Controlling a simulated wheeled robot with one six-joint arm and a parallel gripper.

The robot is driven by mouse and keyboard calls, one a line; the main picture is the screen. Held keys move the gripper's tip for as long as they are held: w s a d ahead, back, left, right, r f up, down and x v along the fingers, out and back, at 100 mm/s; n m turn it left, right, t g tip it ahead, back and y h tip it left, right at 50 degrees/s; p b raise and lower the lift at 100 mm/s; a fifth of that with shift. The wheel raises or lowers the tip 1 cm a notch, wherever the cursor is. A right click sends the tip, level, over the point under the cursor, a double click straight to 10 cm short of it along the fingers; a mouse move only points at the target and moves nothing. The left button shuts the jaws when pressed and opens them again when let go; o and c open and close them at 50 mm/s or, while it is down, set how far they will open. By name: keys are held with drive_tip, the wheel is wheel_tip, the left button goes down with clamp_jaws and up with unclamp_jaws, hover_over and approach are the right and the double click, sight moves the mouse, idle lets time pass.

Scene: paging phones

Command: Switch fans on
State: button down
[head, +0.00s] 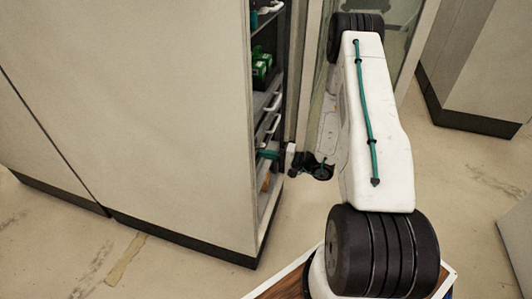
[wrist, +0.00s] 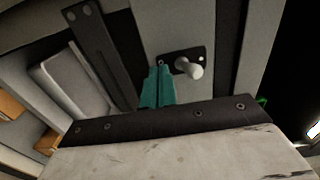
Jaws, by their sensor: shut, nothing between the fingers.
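A switch with a pale, rounded lever (wrist: 195,70) on a dark plate (wrist: 172,57) is fixed to a grey panel in the wrist view. The lever sticks out towards the camera. My gripper (wrist: 158,85) shows there as teal fingers held together, empty, just left of and below the switch. I cannot tell whether they touch the plate. In the head view my gripper (head: 268,154) reaches from the right into the open side of a tall cabinet (head: 150,110). The switch cannot be made out in the head view. I cannot identify any fans.
Green items (head: 262,66) stand on an upper shelf inside the cabinet, with pale handles (head: 272,103) below. A grey framed panel (wrist: 75,80) lies left of my fingers in the wrist view. A glass door stands behind my arm. Another cabinet (head: 480,60) is at right; floor between is clear.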

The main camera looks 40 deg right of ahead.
drive_tip(key=v, duration=0.8)
idle(0.8)
drive_tip(key=s+a+r+n+g+h, duration=0.3)
drive_tip(key=s+a+r, duration=0.3)
drive_tip(key=r, duration=0.5)
drive_tip(key=s+a+r+n+g+h, duration=0.4)
drive_tip(key=s+a+r, duration=0.3)
drive_tip(key=s+r, duration=0.3)
drive_tip(key=s+a+r+n+g+h, duration=0.3)
drive_tip(key=s+r, duration=0.5)
drive_tip(key=r, duration=0.5)
drive_tip(key=a+g+h, duration=0.1)
drive_tip(key=a+g, duration=0.1)
drive_tip(key=a, duration=0.1)
drive_tip(key=shift+a+g, duration=0.25)
drive_tip(key=shift+g, duration=0.15)
